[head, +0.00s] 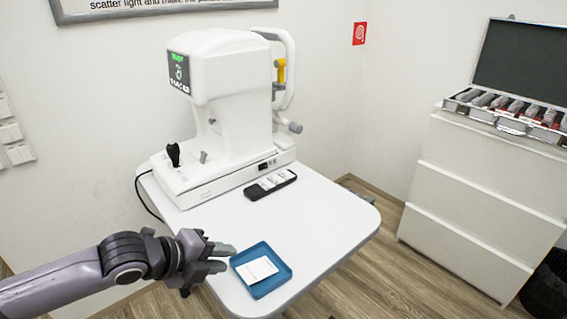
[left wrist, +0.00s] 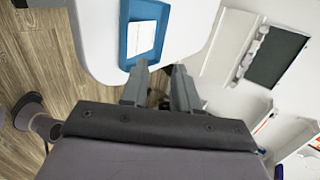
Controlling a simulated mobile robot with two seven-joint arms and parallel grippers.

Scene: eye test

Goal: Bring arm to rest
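My left gripper (head: 232,258) is at the left edge of the white table (head: 325,215), with its fingertips close to the blue tray (head: 284,279). Its two fingers stand apart with nothing between them, as the left wrist view shows (left wrist: 160,68). In the head view the left arm comes in from the lower left, stretched toward the table. The blue tray holds a white card (head: 257,270) and also shows beyond the fingertips in the left wrist view (left wrist: 128,42). I cannot tell whether the fingers touch the tray. My right gripper is in neither view.
A white eye-test machine (head: 222,115) stands on the back of the table. A dark phone-like device (head: 270,184) lies in front of it. A white drawer cabinet (head: 482,190) at the right bears an open lens case (head: 515,112). A black bin (head: 545,290) stands beside it. Table's right part is clear.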

